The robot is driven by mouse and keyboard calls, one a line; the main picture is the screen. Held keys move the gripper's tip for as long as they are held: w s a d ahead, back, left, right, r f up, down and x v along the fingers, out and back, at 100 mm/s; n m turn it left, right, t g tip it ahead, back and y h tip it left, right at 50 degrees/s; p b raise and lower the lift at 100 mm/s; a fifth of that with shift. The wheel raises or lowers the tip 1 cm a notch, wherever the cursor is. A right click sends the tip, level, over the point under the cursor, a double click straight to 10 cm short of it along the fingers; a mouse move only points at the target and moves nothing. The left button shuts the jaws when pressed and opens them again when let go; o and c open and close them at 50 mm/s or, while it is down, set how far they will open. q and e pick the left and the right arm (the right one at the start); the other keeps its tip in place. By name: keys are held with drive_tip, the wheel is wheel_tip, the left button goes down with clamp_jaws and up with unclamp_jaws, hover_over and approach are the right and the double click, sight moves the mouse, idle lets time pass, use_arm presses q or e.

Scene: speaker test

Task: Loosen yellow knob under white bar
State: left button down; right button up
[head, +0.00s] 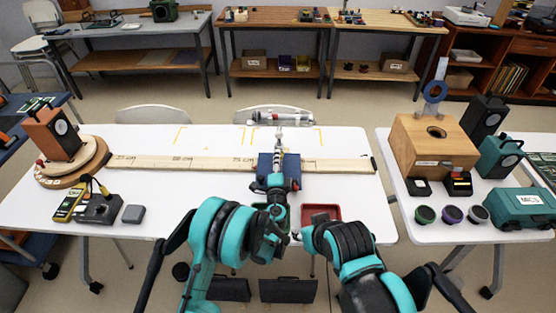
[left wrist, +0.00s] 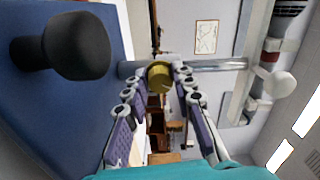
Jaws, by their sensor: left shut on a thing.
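The yellow knob (left wrist: 159,78) is a short cylinder, in the middle of the left wrist view beside a pale, light grey bar (left wrist: 215,65). My left gripper (left wrist: 160,86) has its two fingers on either side of the knob and is shut on it. In the head view my left gripper (head: 277,166) is at the blue block (head: 264,161) in the middle of the white table; its hand hides the knob there.
A long wooden ruler board (head: 180,162) crosses the white table (head: 135,140). A red tray (head: 321,213) lies near the front edge. A black knob (left wrist: 75,45) stands on the blue face beside my left gripper.

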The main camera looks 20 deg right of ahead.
use_arm(q)
drive_tip(key=shift+n, duration=0.9)
drive_tip(key=shift+f, duration=0.1)
drive_tip(key=c, duration=1.3)
unclamp_jaws()
drive_tip(key=shift+o, duration=0.2)
